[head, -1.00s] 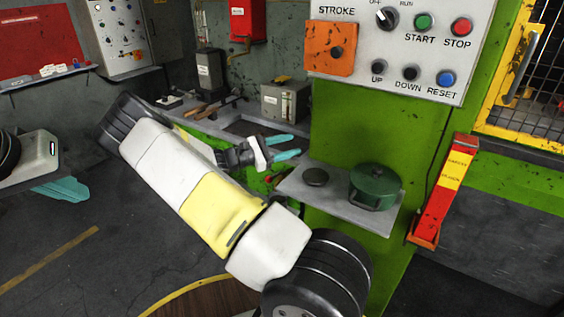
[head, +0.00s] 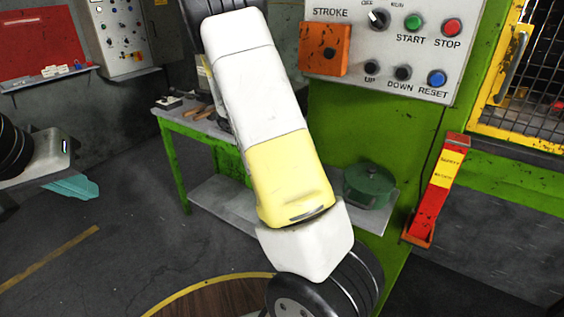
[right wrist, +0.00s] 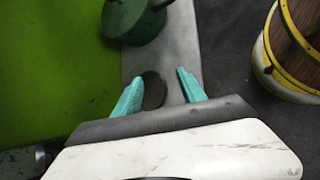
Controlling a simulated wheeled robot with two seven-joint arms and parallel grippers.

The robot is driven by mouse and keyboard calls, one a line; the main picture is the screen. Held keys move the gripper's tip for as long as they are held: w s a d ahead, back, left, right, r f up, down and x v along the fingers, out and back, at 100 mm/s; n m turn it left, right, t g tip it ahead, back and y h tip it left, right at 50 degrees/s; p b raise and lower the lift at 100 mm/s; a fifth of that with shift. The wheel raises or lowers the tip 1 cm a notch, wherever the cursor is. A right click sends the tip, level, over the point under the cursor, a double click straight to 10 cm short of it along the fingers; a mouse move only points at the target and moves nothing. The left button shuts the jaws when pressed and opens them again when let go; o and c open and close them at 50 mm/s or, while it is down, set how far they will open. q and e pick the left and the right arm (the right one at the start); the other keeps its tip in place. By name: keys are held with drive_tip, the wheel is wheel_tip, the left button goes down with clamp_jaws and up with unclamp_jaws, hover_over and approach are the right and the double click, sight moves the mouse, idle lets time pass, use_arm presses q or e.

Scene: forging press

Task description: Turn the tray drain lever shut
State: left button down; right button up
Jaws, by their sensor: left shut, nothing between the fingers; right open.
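I cannot make out the tray drain lever in either current view; my right arm covers much of the middle of the head view. My right gripper (right wrist: 160,74) is open in the right wrist view, with its teal fingers over a grey shelf (right wrist: 184,42). A dark round disc (right wrist: 153,90) shows between the fingers, close to the left one, and no grip on it shows. In the head view my right gripper is hidden behind my arm. My left gripper (head: 72,187) is shut and empty at the far left, low over the floor.
A green lidded pot (head: 368,186) stands on the shelf; it also shows in the right wrist view (right wrist: 133,20). The control panel (head: 385,45) is above on the green press. A red-and-yellow safety bar (head: 437,190) stands to the right. A green-legged bench (head: 175,122) is behind my arm.

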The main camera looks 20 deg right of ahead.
drive_tip(key=shift+s+a+r+m+y, duration=0.25)
drive_tip(key=shift+s+a+r+y, duration=0.1)
drive_tip(key=shift+s+a+y, duration=0.15)
drive_tip(key=shift+s+a+r+m+y, duration=0.3)
drive_tip(key=shift+s+a+y, duration=0.1)
drive_tip(key=shift+s+y, duration=0.15)
